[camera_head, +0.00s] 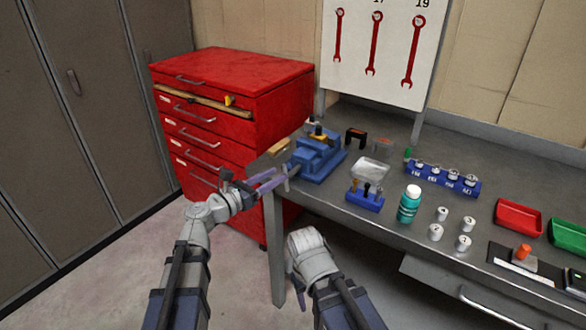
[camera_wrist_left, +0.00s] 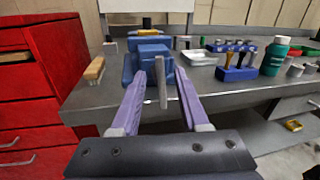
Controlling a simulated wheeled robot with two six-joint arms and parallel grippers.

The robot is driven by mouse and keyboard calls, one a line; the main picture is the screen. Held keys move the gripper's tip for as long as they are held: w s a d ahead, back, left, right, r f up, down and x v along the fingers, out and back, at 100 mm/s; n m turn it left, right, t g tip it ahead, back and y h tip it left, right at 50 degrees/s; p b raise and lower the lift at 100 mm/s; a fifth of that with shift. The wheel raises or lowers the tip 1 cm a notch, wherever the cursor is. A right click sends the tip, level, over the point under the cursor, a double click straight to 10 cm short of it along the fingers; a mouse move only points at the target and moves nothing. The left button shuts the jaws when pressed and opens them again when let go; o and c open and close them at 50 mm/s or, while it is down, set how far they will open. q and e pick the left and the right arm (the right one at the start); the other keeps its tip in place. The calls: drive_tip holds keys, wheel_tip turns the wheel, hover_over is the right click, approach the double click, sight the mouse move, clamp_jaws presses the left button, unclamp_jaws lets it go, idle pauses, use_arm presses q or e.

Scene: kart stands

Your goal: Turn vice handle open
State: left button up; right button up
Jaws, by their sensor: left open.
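A blue vice (camera_head: 318,158) stands at the front left corner of the grey workbench, and it also shows in the left wrist view (camera_wrist_left: 150,47). Its grey bar handle (camera_wrist_left: 162,85) sticks out in front of the vice and stands nearly upright in the left wrist view. My left gripper (camera_head: 270,181) is in front of the vice with its purple fingers pointing at it. In the left wrist view the left gripper (camera_wrist_left: 162,76) is open, and the handle appears between its fingers with gaps on both sides.
A red tool cabinet (camera_head: 232,90) stands left of the workbench (camera_head: 325,200). A blue tool holder (camera_head: 366,200), a green bottle (camera_head: 409,205), several metal cylinders and a red tray (camera_head: 518,217) are to the right. A wooden-handled brush (camera_wrist_left: 94,70) lies left of the vice.

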sight(293, 171)
use_arm(q)
drive_tip(key=x, duration=0.7)
drive_tip(key=shift+w+d, duration=0.2)
drive_tip(key=shift+d, duration=0.1)
clamp_jaws()
idle(0.4)
